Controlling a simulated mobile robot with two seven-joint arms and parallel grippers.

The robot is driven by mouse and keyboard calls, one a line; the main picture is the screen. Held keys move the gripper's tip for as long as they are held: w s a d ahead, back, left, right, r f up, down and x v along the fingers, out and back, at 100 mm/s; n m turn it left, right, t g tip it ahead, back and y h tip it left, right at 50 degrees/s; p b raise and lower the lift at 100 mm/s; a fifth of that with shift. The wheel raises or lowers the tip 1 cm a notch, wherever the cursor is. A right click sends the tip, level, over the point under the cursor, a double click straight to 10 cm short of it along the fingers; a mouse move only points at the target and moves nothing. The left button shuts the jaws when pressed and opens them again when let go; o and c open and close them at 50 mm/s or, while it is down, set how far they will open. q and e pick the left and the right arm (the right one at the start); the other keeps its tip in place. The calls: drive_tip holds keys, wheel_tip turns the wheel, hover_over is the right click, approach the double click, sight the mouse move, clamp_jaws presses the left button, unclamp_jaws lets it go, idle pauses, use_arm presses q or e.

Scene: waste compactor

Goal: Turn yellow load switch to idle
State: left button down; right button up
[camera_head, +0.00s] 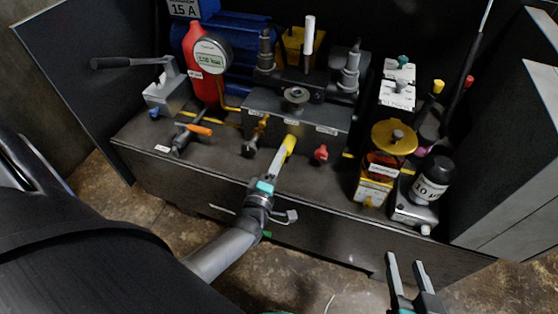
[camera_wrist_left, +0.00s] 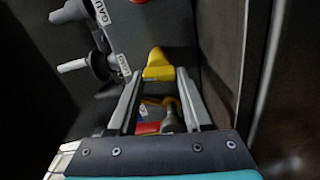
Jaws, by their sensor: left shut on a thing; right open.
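The yellow load switch handle (camera_head: 290,143) is at the front of the dark grey valve block, near the middle of the head view. My left gripper (camera_head: 285,155) reaches it from the front and is shut on it. In the left wrist view, the yellow handle (camera_wrist_left: 158,65) sits between the fingertips of my left gripper (camera_wrist_left: 158,82). The fingers and the tilted view hide the handle's lower part, and I cannot read its position marks. My right gripper (camera_head: 407,267) is open and empty in front of the bench, at the lower right.
An orange-handled valve (camera_head: 193,129) and grey lever pump (camera_head: 165,95) stand further left. A yellow-capped container (camera_head: 378,165) and black cylinder (camera_head: 432,180) stand right.

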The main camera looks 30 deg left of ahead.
use_arm(q)
drive_tip(key=shift+f+n, duration=0.15)
drive_tip(key=shift+n, duration=0.65)
use_arm(e)
drive_tip(key=shift+w+a+r+t+y, duration=0.1)
drive_tip(key=shift+a+r+t+y, duration=0.05)
drive_tip(key=shift+a+t+y, duration=0.2)
drive_tip(key=shift+r, duration=0.1)
use_arm(q)
drive_tip(key=shift+c, duration=1.6)
unclamp_jaws()
drive_tip(key=shift+s, duration=0.1)
drive_tip(key=shift+s+d, duration=0.15)
drive_tip(key=shift+s, duration=0.35)
drive_tip(key=p+v, duration=0.4)
drive_tip(key=v, duration=1)
use_arm(e)
drive_tip(key=s+d+g+h, duration=0.4)
drive_tip(key=s+d+g, duration=0.2)
drive_tip(key=d+g, duration=0.1)
drive_tip(key=shift+d+m, duration=0.3)
drive_tip(key=shift+d, duration=0.55)
